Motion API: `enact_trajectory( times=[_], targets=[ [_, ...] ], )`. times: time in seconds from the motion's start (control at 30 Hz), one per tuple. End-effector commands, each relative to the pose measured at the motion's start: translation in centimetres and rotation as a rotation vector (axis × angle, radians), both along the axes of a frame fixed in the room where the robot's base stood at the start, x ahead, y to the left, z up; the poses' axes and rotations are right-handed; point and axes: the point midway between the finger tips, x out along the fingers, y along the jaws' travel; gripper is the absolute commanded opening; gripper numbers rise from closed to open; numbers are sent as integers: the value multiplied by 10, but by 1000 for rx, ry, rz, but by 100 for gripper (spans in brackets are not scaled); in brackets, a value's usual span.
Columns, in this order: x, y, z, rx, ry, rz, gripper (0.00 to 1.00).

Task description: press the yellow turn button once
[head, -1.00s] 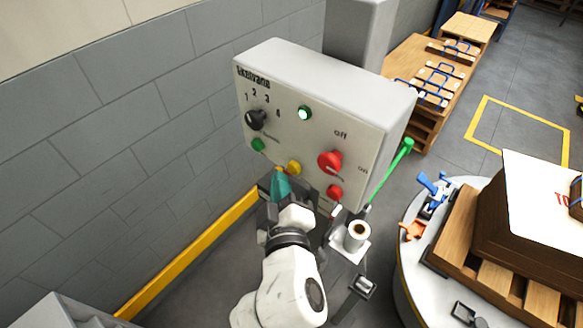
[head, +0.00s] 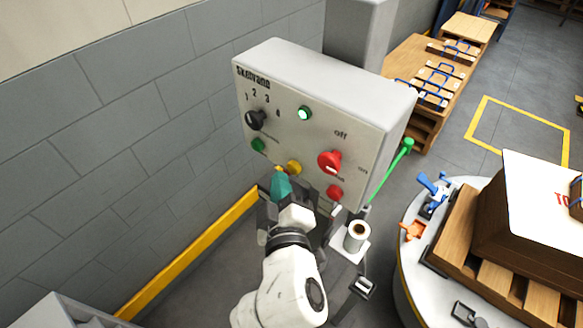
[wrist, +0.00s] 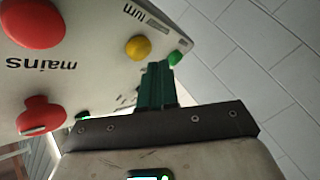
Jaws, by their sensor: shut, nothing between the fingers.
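The yellow turn button (head: 294,167) is on the lower middle of the grey control panel (head: 312,150). In the wrist view the yellow button (wrist: 138,47) shows whole, with "turn" lettering beside it. My gripper (head: 279,180) has teal fingers, closed together and empty. In the head view its tips are just below and left of the yellow button. In the wrist view the fingertips (wrist: 157,68) are beside the yellow button, toward the green button (wrist: 176,58). I cannot tell whether they touch the panel.
The panel also carries a black selector knob (head: 256,120), a lit green lamp (head: 305,113), a red off/on switch (head: 329,161) and a red button (head: 334,192). A round turntable (head: 408,262) with a pallet stands at right. A brick wall is at left.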

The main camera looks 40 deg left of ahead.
Motion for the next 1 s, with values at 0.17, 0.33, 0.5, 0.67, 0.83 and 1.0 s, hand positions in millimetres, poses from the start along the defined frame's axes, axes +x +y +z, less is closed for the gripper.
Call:
enact_trajectory(
  times=[0.17,0.33,0.5,0.67,0.83,1.0],
  targets=[
    [6,-1,1,0,0,-1,0],
    [8,-1,1,0,0,0,0],
    [8,-1,0,0,0,0,0],
    [8,-1,1,0,0,0,0],
    [10,-1,1,0,0,0,0],
    [12,-1,1,0,0,0,0]
  ],
)
